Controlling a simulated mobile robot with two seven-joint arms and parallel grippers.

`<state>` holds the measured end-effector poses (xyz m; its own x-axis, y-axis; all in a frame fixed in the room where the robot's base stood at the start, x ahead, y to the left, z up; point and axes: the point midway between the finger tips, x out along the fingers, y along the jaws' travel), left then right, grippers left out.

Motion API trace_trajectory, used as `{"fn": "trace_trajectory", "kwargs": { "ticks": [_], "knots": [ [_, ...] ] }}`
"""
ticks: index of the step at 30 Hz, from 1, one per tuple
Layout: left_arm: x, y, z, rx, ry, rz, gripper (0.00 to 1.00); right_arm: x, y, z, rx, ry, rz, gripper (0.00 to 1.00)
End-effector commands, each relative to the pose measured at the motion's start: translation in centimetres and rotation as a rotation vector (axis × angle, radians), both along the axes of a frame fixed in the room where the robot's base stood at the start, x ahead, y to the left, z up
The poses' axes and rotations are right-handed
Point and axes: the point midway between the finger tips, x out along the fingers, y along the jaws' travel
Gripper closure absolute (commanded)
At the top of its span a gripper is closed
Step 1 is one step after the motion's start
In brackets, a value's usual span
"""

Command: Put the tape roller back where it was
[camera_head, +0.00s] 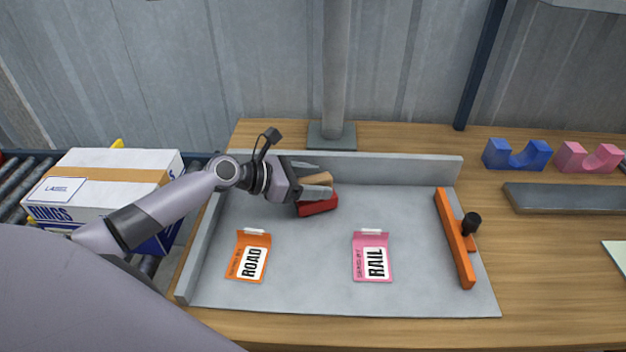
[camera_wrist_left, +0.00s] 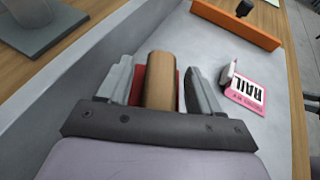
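The tape roller has a tan, rounded upper part (camera_head: 318,179) and a red lower part (camera_head: 318,206). It is at the back of the grey tray (camera_head: 310,270), near the rear wall. My left gripper (camera_head: 314,184) is at it, with one finger on each side of the tan part. In the left wrist view the tan part (camera_wrist_left: 160,80) stands between the fingers (camera_wrist_left: 160,88), with narrow gaps showing beside it. The gripper looks open around it. The red part is partly hidden by the fingers. My right gripper is in no view.
An orange ROAD card (camera_head: 247,257) and a pink RAIL card (camera_head: 371,258) are on the tray. An orange bar (camera_head: 454,238) with a black knob stands at its right. A white box (camera_head: 105,180) is at the left. Blue (camera_head: 516,155) and pink (camera_head: 589,158) cradles stand at the right.

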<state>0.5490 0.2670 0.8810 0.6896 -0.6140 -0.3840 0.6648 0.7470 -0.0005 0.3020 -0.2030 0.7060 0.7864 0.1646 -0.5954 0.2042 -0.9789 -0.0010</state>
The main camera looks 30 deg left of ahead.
Motion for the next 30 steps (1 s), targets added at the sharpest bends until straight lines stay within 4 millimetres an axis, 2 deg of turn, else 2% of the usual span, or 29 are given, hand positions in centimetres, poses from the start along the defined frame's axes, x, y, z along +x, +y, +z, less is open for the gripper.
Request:
{"fn": "trace_trajectory", "kwargs": {
  "ticks": [11,30],
  "knots": [
    [-0.3,0.3,0.4,0.002,0.0,0.001,0.36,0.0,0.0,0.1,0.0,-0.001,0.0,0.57],
    [-6.9,6.1,3.9,0.001,0.003,0.0,0.36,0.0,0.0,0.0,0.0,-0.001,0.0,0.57]
  ]
}}
